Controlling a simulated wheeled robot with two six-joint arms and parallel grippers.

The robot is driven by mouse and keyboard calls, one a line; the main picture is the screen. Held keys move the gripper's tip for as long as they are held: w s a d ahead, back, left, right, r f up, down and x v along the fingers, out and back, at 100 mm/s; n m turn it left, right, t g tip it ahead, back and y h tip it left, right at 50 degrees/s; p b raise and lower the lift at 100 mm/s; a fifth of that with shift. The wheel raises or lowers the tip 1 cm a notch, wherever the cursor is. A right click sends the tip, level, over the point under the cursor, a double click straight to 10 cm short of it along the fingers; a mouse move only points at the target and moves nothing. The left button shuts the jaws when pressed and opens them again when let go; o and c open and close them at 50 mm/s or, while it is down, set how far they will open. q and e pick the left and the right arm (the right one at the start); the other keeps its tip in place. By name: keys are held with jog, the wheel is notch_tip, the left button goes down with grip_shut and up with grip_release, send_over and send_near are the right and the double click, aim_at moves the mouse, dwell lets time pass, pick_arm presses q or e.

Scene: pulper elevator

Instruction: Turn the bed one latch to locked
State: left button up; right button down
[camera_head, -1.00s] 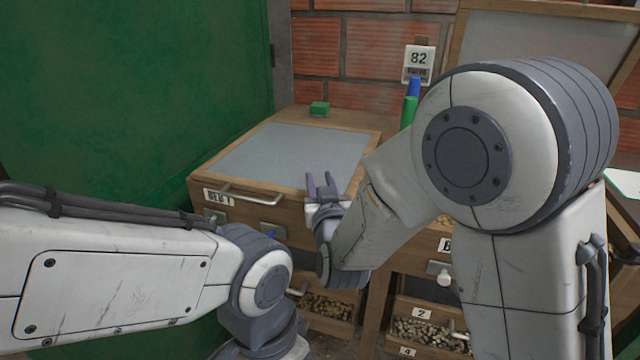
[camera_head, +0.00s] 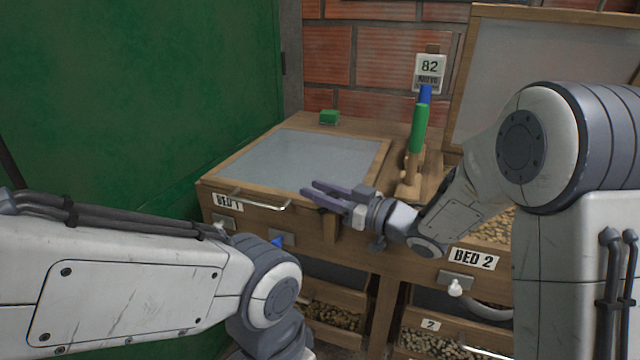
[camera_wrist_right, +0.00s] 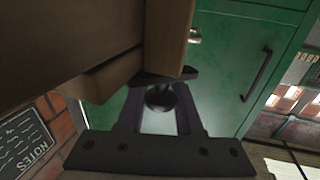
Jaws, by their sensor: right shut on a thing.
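The bed one bin, labelled BED 1 (camera_head: 228,201), stands at the centre left with its grey lid (camera_head: 300,158) closed. Its front carries a metal plate with a small knob (camera_head: 222,222) and another plate with a blue piece (camera_head: 277,242); I cannot tell how the latch stands. My right gripper (camera_head: 311,191) points left at the lid's front right corner, above and right of the blue piece. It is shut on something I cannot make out. In the right wrist view a dark round shape (camera_wrist_right: 160,97) shows between its fingers, near wooden edges. My left gripper is out of view.
BED 2 (camera_head: 473,259), its lid raised, is at the right. A green upright handle with a blue tip (camera_head: 418,130) stands between the beds. A bar handle (camera_head: 262,203) sticks out in front. A green wall or door (camera_head: 140,90) closes the left side.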

jog(key=shift+r+n+g+y+p, duration=0.1)
jog(key=shift+n+g+y+p, duration=0.45)
jog(key=shift+n+g, duration=0.35)
jog(key=shift+s, duration=0.1)
jog(key=c, duration=0.6)
grip_release()
jog(key=shift+a, duration=0.1)
jog(key=v, duration=1)
jog(key=shift+d+p, duration=0.25)
jog(key=shift+p, duration=0.05)
